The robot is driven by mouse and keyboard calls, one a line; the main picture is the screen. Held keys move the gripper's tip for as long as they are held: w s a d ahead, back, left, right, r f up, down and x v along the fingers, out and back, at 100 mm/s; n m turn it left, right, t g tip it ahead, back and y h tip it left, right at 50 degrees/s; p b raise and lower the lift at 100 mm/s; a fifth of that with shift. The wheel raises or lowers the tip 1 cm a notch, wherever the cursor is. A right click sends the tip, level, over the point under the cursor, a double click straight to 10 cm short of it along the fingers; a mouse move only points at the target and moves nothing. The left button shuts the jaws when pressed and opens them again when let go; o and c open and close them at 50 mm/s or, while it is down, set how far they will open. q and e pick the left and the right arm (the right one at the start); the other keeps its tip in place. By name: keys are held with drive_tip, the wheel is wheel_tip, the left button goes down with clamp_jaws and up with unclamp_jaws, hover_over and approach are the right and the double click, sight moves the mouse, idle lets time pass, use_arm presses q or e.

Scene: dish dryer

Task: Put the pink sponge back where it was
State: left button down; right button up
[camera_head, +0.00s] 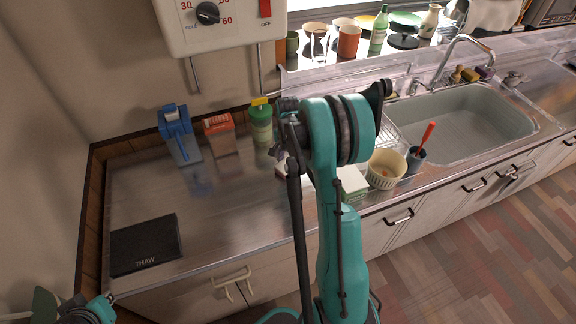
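I cannot make out the pink sponge for sure. A small pale pinkish patch (281,170) shows on the counter just left of my raised teal arm, mostly hidden by it. Small yellow and purple items (485,73) stand on the ledge behind the sink (468,125). My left gripper (88,312) shows only in part at the lower left corner, below the dark THAW board and far from the sink. I cannot tell its opening or any hold. My other arm rises through the middle and covers part of the counter.
The counter (225,220) is clear between the THAW board (146,245) and my arm.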

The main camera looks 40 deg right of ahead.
drive_tip(key=shift+f, duration=0.2)
drive_tip(key=o, duration=1.1)
drive_tip(key=shift+r, duration=0.1)
